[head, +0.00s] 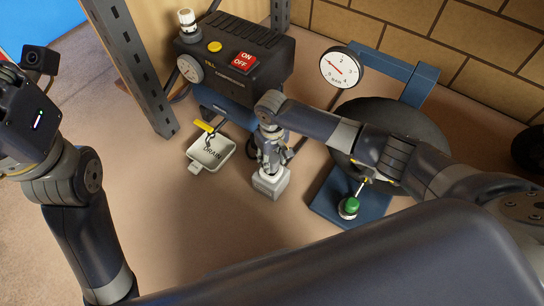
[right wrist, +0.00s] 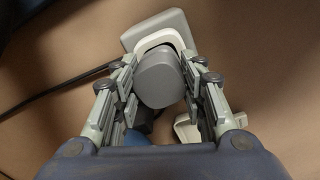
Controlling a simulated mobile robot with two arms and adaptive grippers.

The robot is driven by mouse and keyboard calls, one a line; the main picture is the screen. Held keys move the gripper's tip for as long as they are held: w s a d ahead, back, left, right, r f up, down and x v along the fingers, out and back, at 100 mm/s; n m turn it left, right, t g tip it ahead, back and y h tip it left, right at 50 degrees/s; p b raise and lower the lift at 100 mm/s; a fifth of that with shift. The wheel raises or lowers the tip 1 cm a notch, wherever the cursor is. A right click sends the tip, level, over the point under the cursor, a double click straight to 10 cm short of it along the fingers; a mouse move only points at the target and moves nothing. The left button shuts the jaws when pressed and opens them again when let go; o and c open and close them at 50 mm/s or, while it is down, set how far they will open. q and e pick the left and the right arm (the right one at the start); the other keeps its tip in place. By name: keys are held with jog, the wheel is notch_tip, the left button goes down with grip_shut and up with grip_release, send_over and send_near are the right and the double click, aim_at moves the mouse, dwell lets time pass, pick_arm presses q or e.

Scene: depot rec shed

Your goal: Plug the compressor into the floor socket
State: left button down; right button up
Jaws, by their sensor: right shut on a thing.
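The floor socket (head: 270,183) is a light grey box on the floor in the middle of the head view. It also shows as a grey block with a white surround in the right wrist view (right wrist: 135,35). My right gripper (head: 270,160) points down right above it. Its fingers are shut on the grey rounded plug (right wrist: 158,80), which lies in front of the socket in the wrist view. I cannot tell whether the plug is seated. The black compressor (head: 235,60) stands behind, with a red ON/OFF switch. My left wrist is at the left edge; its fingers do not show.
A white drain tray (head: 211,152) lies left of the socket. A dark metal post (head: 135,65) stands left of the compressor. The front-left floor is clear.

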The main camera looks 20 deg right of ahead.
jog(key=shift+f, duration=0.25)
jog(key=shift+w, duration=0.1)
jog(key=o, duration=1.2)
notch_tip(320, 180, up, 12)
jog(key=shift+r, duration=0.1)
